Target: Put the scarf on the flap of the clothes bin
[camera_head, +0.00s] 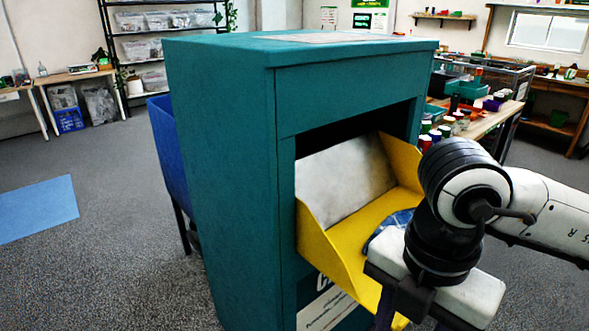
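The clothes bin (222,170) is a tall teal box. Its yellow flap (345,238) is tipped open at the front, with a pale grey panel behind it. The scarf (388,228), a blue checked cloth, lies on the right part of the flap, partly hidden by my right arm. My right gripper (412,322) is at the bottom, in front of the flap. Its fingers run out of the frame, so I cannot see the fingertips or whether they hold anything. My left gripper is not in view.
A blue container (168,150) stands behind the bin at the left. A blue mat (38,208) lies on the floor at the far left. A table (488,122) with jars and boxes stands behind at the right.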

